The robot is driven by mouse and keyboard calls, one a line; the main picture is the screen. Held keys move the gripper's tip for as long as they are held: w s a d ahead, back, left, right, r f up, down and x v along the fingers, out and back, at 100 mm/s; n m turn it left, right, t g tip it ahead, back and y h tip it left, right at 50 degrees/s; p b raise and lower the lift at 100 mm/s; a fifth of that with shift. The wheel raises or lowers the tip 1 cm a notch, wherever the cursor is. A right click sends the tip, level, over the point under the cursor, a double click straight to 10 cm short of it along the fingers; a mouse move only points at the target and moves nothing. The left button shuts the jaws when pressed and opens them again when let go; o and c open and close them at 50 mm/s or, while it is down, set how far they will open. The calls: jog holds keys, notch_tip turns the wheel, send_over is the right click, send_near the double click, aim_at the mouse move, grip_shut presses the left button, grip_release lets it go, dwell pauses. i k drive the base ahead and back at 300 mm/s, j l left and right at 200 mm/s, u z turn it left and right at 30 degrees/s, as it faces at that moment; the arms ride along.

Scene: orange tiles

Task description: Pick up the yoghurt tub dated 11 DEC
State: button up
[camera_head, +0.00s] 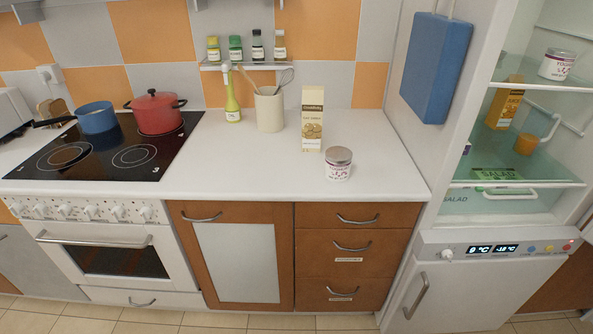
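A white tub with a grey lid and pink-red print (338,164) stands upright on the counter, right of a tall carton. A similar white tub with a grey lid (557,65) stands on the upper shelf of the open fridge at the right. The print on both tubs is too small to read, so I cannot tell which is dated 11 DEC. My gripper is not in view.
A cream carton (312,120), a utensil crock (269,111) and a yellow bottle (232,100) stand on the white counter (235,165). A red pot (157,112) and blue pan (96,118) sit on the hob. A juice carton (504,104) is in the fridge. The counter front is clear.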

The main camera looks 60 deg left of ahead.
aim_at(339, 158)
jog(key=u, duration=1.9)
jog(key=j+u, duration=0.15)
jog(key=i+j+z, duration=0.1)
